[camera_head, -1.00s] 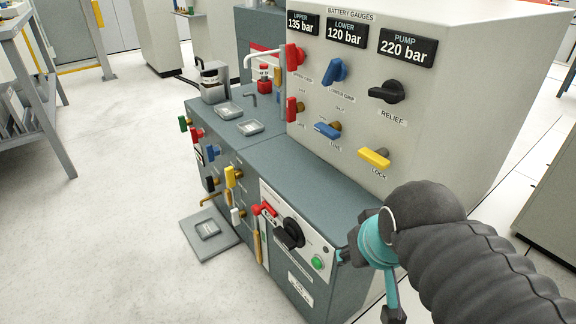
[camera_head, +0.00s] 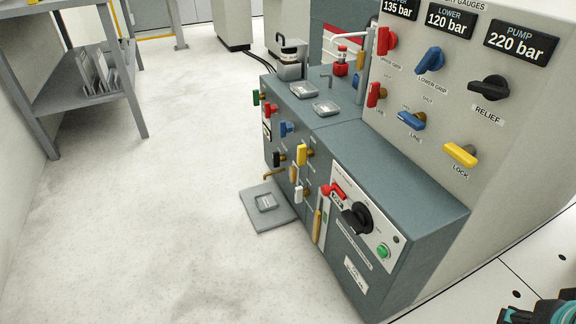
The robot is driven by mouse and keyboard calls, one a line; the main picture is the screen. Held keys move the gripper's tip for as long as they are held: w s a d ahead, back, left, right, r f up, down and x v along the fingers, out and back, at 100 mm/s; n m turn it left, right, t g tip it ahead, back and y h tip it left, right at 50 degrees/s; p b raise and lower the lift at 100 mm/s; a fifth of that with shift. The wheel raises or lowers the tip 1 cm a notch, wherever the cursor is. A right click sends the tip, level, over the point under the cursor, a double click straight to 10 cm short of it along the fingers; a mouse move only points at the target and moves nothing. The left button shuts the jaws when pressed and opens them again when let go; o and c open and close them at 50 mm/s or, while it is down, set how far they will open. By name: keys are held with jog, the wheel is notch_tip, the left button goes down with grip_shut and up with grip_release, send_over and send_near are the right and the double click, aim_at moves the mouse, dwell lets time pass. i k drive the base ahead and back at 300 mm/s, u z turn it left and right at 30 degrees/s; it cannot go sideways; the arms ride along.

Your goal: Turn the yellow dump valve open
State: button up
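A yellow valve handle (camera_head: 301,154) stands upright on the front face of the low grey-green cabinet, among other coloured handles. Its label is too small to read. A second yellow handle (camera_head: 461,154), labelled LOCK, sits tilted on the pale upright panel. Only a teal and dark piece of my arm's end, with my gripper (camera_head: 510,315), shows at the bottom right corner, cut off by the frame. It is well apart from both yellow handles. Its fingers cannot be made out, and nothing held is visible.
The cabinet (camera_head: 375,170) also carries green, red, blue, black and white handles, a black rotary switch (camera_head: 356,217) and a green button (camera_head: 383,251). A grey plate (camera_head: 268,206) lies on the floor beside it. A metal shelf (camera_head: 85,95) stands at left; the floor between is clear.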

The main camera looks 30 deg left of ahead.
aim_at(304, 153)
jog(key=z, duration=0.05)
jog(key=k, duration=0.35)
jog(key=u, duration=0.8)
jog(key=i, duration=0.5)
jog(key=u, duration=0.05)
